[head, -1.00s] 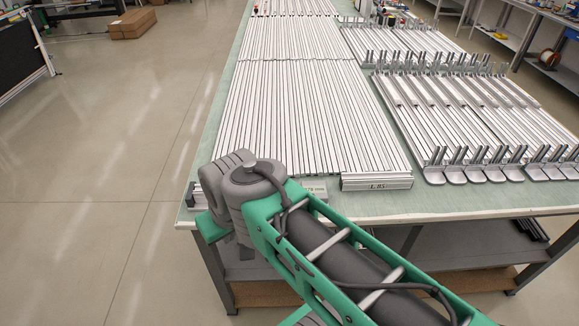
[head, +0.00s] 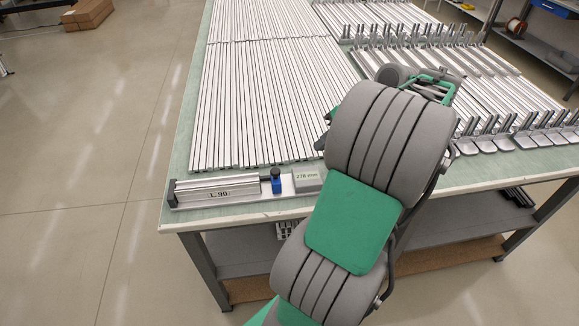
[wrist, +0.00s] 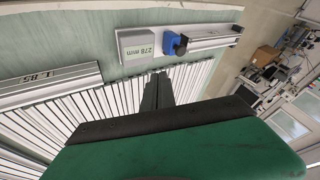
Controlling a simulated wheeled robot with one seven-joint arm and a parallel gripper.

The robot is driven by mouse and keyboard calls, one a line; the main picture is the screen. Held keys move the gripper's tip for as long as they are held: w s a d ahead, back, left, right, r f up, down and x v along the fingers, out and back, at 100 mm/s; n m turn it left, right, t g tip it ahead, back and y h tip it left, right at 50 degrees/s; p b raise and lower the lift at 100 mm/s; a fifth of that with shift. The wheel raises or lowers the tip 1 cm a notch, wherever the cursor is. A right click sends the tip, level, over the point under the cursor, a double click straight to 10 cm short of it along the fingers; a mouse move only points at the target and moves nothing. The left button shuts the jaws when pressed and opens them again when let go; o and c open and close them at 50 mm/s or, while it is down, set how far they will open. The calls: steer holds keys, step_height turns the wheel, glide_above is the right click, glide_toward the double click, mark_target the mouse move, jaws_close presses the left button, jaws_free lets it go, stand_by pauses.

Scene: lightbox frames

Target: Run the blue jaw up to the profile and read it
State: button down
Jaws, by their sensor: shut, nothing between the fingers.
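The measuring fixture (head: 237,204) lies along the front left edge of the table. A silver profile marked L 90 (head: 215,191) lies in it. The blue jaw (head: 277,184) stands just right of the profile's end, with a dark knob beside it; I cannot tell if jaw and profile touch. The grey readout (head: 308,180) shows 278 mm, clearer in the wrist view (wrist: 136,45). The blue jaw also shows there (wrist: 172,43). My gripper (wrist: 158,78) is shut and empty, over the profiles and apart from the jaw.
Rows of silver profiles (head: 255,105) cover the table behind the fixture. Another bar marked L 85 (wrist: 50,83) lies at the left of the wrist view. Bracketed profiles (head: 500,95) stand at the right.

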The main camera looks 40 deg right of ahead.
glide_above(302, 178)
step_height(302, 178, down, 8)
steer(key=shift+d+r+b, duration=0.1)
steer(key=shift+r+b, duration=0.05)
steer(key=shift+b, duration=0.2)
steer(key=shift+w+a+f+p, duration=0.1)
steer(key=shift+w+a+f, duration=0.1)
steer(key=shift+w+a, duration=0.3)
steer(key=shift+w+a+f+p, duration=0.15)
steer(key=shift+w+a+f, duration=0.05)
steer(key=shift+a, duration=0.45)
steer(key=shift+w+a+f+p, duration=0.1)
steer(key=shift+w+a+f, duration=0.1)
steer(key=shift+w+a, duration=0.3)
steer(key=shift+s+a, duration=0.15)
